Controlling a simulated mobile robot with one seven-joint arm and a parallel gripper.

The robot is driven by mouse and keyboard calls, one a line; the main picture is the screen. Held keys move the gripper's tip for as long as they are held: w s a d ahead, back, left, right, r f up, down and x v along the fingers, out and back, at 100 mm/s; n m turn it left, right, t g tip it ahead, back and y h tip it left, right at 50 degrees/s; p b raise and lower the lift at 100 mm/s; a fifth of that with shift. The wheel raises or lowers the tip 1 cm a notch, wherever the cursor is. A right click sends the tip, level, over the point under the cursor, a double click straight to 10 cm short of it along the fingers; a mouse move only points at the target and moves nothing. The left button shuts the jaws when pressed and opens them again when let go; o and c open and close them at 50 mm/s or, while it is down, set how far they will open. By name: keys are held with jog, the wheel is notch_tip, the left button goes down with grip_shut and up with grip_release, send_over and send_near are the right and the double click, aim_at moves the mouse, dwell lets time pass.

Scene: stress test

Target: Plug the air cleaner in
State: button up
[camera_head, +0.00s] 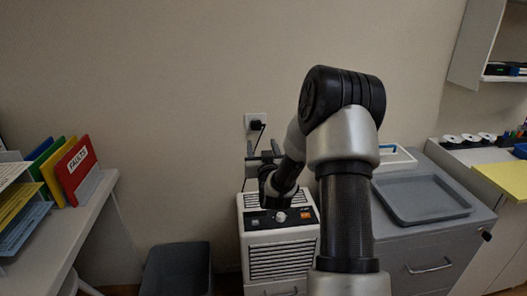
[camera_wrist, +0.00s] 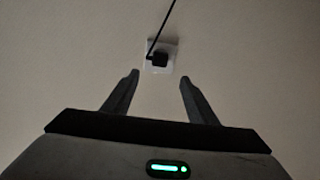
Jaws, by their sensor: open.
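The air cleaner (camera_head: 284,252) is a white box with a slatted front grille and a dark control strip, standing below the wall outlet. The white wall outlet (camera_head: 248,118) has a black plug (camera_head: 256,125) sitting at it, with a dark cord running down behind my arm. In the wrist view, the plug (camera_wrist: 158,60) shows against the outlet plate (camera_wrist: 170,47), and its cord rises to the top edge. My gripper (camera_head: 263,154) is open and empty, below the plug in the head view. In the wrist view, its fingers (camera_wrist: 159,76) are apart, with the plug just beyond their tips.
A grey cabinet with a grey tray (camera_head: 425,218) stands right of the air cleaner. A dark bin (camera_head: 176,270) is on the floor to the left. A white table with coloured folders (camera_head: 75,168) is at far left. The wall around the outlet is clear.

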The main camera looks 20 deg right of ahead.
jog(key=shift+v, duration=2.05)
jog(key=s+a+r+n+g+y, duration=0.3)
jog(key=s+a+r+g, duration=0.3)
jog(key=s+a+r, duration=0.35)
jog(key=s+a+r+g+y+p, duration=0.1)
jog(key=s+a+g, duration=0.3)
jog(key=s, duration=1)
jog(key=s+a+g+y, duration=0.15)
jog(key=s+a, duration=0.35)
jog(key=s, duration=0.9)
notch_tip(320, 180, up, 23)
jog(key=p, duration=2.3)
jog(key=shift+w, duration=0.2)
